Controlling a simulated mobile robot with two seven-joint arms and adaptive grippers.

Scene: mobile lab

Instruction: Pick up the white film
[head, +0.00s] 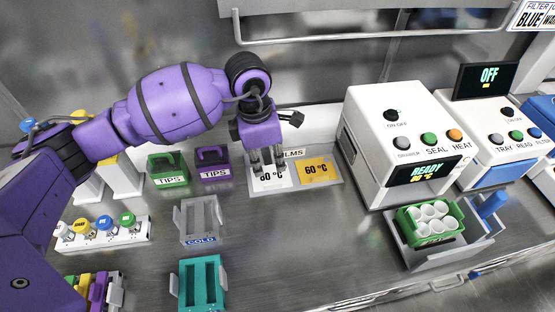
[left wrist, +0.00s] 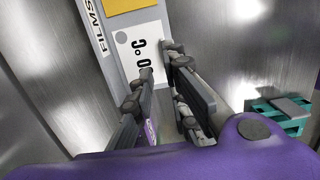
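Whether the fingertips touch the film I cannot tell. My right gripper is not in view.
Green (head: 168,168) and purple (head: 212,163) tip boxes stand left of the films. A grey cold holder (head: 201,219) and a teal rack (head: 202,284) are nearer. A white sealing machine (head: 395,135) stands right, its drawer (head: 448,252) out with a green rack (head: 429,225). Bench between is clear.

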